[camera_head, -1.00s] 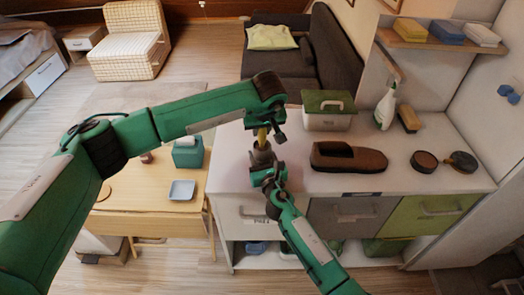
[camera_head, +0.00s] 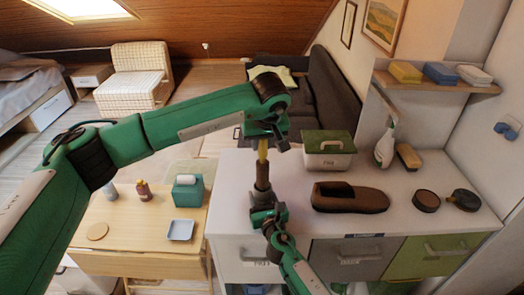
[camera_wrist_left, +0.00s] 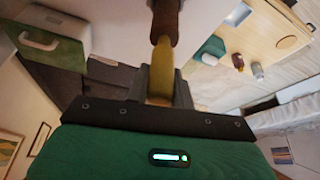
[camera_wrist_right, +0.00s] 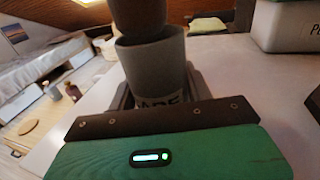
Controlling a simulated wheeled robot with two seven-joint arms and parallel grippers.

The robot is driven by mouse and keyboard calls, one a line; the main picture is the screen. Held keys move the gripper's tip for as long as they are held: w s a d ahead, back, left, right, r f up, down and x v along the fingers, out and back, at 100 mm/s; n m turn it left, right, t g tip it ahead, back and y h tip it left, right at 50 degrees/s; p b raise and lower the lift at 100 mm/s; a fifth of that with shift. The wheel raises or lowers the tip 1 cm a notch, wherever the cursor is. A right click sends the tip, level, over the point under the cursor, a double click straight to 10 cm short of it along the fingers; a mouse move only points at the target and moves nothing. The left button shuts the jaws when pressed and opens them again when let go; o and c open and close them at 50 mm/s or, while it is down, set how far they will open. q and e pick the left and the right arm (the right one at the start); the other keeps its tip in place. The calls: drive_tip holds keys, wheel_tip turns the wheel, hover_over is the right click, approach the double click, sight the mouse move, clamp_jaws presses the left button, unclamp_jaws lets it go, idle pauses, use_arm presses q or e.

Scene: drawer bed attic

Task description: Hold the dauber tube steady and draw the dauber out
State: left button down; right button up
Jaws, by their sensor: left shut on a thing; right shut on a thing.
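The dauber has a yellow handle (camera_head: 262,149) and a brown lower part (camera_head: 262,176). My left gripper (camera_head: 264,137) is shut on the handle from above; the handle also shows between its fingers in the left wrist view (camera_wrist_left: 162,72). The grey dauber tube (camera_wrist_right: 155,65) is upright, with part of a dark label showing. My right gripper (camera_head: 264,212) is shut on the tube below the dauber. In the right wrist view the brown part (camera_wrist_right: 138,14) stands over the tube's mouth, lined up with it. I cannot tell how far it sits inside.
A brown shoe (camera_head: 350,197) lies on the white counter to the right of the tube. A wooden table (camera_head: 140,235) is at left.

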drive_tip(key=o, duration=1.1)
drive_tip(key=shift+s, duration=0.1)
